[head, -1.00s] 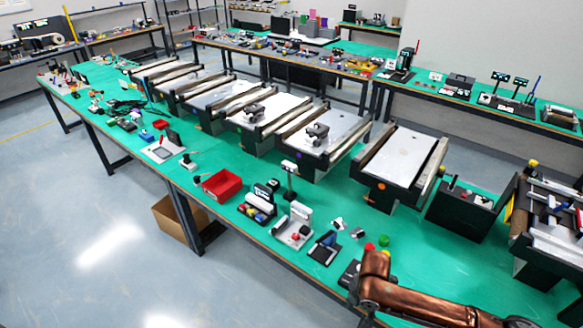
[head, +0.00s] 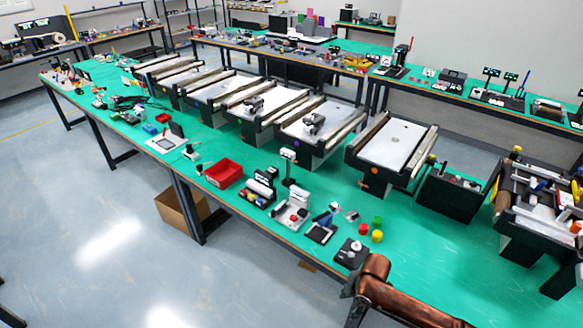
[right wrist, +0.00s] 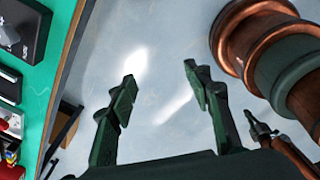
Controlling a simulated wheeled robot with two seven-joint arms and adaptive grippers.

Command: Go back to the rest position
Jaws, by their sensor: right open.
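My right arm comes in at the lower right of the head view, over the front edge of the green table (head: 330,222). My right gripper (right wrist: 160,88) shows in the right wrist view with its two dark fingers wide apart. Only the grey floor shows between them, and nothing is held. In the head view its dark end (head: 355,303) is partly cut off by the bottom edge. It is beyond the table's front edge, apart from the things on the table. My left gripper cannot be made out in the head view.
Near my right arm on the table are a black device with a white knob (head: 352,253), a yellow button (head: 377,236) and a red button (head: 363,229). A red bin (head: 224,173) stands farther left. Mini conveyors (head: 392,146) line the table's back. A cardboard box (head: 180,208) sits below.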

